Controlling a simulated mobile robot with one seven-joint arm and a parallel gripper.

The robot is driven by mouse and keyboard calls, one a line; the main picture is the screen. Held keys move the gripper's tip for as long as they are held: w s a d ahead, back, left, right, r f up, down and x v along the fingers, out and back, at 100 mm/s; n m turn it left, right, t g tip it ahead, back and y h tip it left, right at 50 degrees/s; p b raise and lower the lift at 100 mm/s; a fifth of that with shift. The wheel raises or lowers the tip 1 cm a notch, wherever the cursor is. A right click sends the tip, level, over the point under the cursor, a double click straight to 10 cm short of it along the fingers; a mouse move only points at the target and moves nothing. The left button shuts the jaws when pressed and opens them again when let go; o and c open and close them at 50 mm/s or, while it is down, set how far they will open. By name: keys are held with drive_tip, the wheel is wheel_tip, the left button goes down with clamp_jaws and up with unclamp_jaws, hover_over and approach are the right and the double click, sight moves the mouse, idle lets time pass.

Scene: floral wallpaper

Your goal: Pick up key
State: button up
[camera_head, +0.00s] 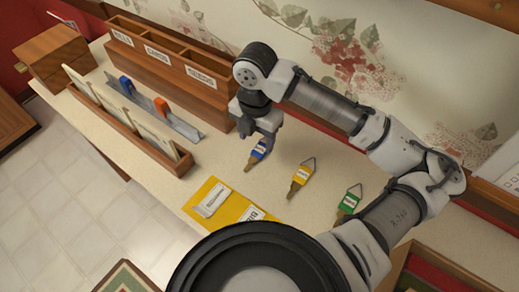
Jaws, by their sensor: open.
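Three keys with coloured tags lie in a slanting row on the pale tabletop (225,170). The blue-tagged key (258,152) is at the left, the yellow-tagged key (301,177) in the middle and the green-tagged key (347,203) at the right. My gripper (257,138) points down over the blue-tagged key and hides its upper end. The gripper is open. I cannot tell how high its fingertips are above the key or whether they touch it.
A wooden sorter (125,39) with labelled compartments stands along the back left. A metal rail (180,125) with a blue and an orange piece and a wooden card rack (165,158) lie in front. A yellow folder (227,206) lies near the front edge.

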sight(256, 154)
drive_tip(key=shift+f+p, duration=0.65)
drive_tip(key=shift+f, duration=2.25)
drive_tip(key=shift+c, duration=0.5)
drive_tip(key=c, duration=1)
